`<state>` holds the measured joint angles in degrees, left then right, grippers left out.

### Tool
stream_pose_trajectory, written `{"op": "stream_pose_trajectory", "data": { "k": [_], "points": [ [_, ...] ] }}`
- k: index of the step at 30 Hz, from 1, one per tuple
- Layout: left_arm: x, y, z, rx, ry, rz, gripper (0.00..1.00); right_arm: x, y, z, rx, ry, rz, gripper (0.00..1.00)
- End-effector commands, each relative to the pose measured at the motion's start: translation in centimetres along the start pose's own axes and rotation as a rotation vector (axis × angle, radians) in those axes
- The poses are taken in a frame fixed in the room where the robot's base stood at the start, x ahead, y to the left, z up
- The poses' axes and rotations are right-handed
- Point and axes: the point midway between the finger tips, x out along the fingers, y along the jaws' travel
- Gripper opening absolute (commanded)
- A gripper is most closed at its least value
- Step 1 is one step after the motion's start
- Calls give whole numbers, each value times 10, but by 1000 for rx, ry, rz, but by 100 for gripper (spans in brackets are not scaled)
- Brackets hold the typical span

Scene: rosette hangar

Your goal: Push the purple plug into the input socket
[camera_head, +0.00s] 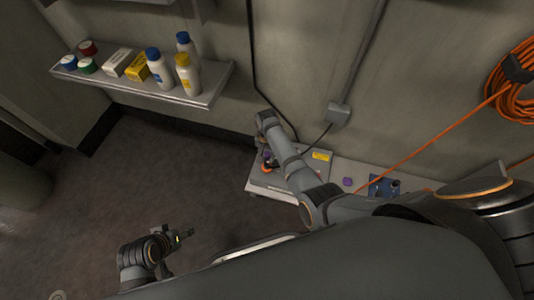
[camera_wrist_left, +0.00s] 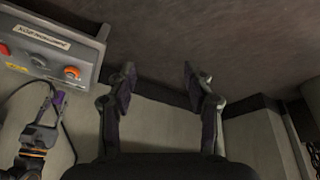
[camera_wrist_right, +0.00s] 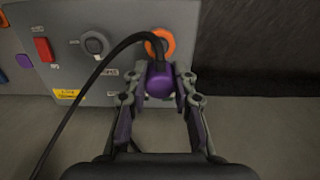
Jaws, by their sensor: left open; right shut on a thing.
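My right gripper (camera_wrist_right: 160,92) is shut on the purple plug (camera_wrist_right: 160,80), whose black cable (camera_wrist_right: 95,82) trails to the lower left. The plug points at an orange-ringed socket (camera_wrist_right: 163,40) on a grey box and overlaps the ring's lower edge in the right wrist view. In the left wrist view the right gripper (camera_wrist_left: 56,98) appears slightly short of the orange ring (camera_wrist_left: 71,72); the plug's tip is hard to make out. In the head view my right arm partly hides the box (camera_head: 290,182). My left gripper (camera_head: 187,236) is open and empty, away from the box; its fingers show in the left wrist view (camera_wrist_left: 158,80).
The box face also has a dark round fitting (camera_wrist_right: 95,44), a red switch (camera_wrist_right: 43,49) and a yellow label (camera_wrist_right: 68,93). A shelf (camera_head: 205,98) with bottles and boxes hangs on the wall. An orange cable (camera_head: 440,140) crosses at the right. The floor at left is clear.

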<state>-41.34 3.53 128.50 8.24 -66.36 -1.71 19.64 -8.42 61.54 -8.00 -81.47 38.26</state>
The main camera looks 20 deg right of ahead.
Motion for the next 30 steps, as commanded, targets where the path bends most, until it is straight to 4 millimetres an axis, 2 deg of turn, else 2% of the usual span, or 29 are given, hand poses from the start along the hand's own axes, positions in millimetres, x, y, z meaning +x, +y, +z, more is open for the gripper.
{"op": "stream_pose_trajectory", "data": {
  "k": [5,17,24,30],
  "points": [
    [5,0,-14,1,73,-1,52,7,0,0,-1,0,0,0],
    [5,-2,-62,4,322,-4,52,22,0,0,-2,1,-1,0],
    [-1,-2,-89,5,469,-6,52,31,0,0,-3,0,-1,0],
    [-14,-3,-114,11,569,-13,52,31,0,0,-3,0,0,0]
  ]
}}
